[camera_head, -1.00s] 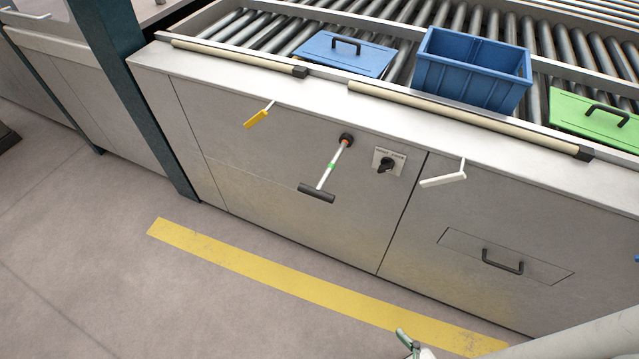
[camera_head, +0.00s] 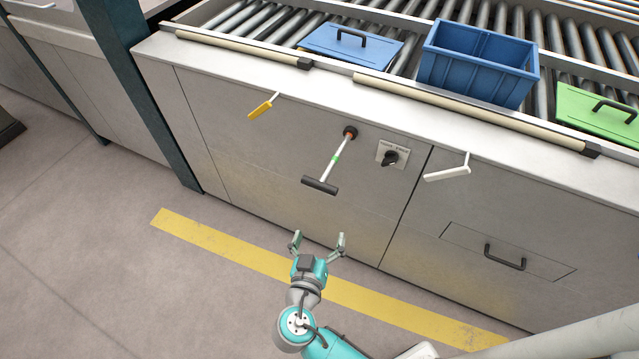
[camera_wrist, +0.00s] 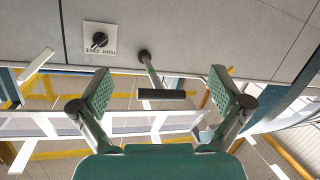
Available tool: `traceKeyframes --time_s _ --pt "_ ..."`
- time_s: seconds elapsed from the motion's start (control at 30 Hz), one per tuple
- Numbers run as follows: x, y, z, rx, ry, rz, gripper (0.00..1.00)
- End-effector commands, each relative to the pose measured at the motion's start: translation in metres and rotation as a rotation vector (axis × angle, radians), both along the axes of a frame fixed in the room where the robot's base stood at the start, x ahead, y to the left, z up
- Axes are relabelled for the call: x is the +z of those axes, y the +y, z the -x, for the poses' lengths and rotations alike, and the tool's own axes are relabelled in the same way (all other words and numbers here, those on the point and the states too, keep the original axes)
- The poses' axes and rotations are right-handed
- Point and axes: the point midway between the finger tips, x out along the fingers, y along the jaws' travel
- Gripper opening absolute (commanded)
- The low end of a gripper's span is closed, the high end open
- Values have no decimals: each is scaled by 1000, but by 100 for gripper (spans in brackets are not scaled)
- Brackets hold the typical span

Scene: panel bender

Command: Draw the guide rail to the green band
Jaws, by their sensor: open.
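The guide rail (camera_head: 328,170) is a thin white rod with a black T-handle (camera_head: 319,186), sticking out of a dark round collar (camera_head: 349,132) on the grey cabinet front. A green band (camera_head: 336,157) shows partway along the rod, outside the collar. My gripper (camera_head: 318,240) is open and empty, below and in front of the T-handle, apart from it. In the wrist view, the T-handle (camera_wrist: 161,94) appears centred between the spread green-padded fingers (camera_wrist: 161,78), with the rod (camera_wrist: 152,73) running back to the collar. I cannot make out the band there.
A rotary switch (camera_head: 390,157) sits right of the collar. A yellow lever (camera_head: 261,108) is on the left, a white lever (camera_head: 447,174) on the right. A drawer handle (camera_head: 504,257) is lower right. A blue crate (camera_head: 478,66) stands above. Floor before the cabinet is clear.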

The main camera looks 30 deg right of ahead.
Motion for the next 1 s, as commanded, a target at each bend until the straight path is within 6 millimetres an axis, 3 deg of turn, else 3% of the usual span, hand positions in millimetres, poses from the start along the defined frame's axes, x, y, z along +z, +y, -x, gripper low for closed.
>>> traceKeyframes --time_s 0.03,0.2,0.43,0.67,1.0 --pt "16 10 -10 -41 -57 -5 100" --pt "57 30 -22 -172 -219 -21 100" --pt "78 40 -24 -242 -310 -35 100" --pt "78 22 -36 -246 -311 -34 100" --pt "78 -22 -71 -246 -311 -34 100"
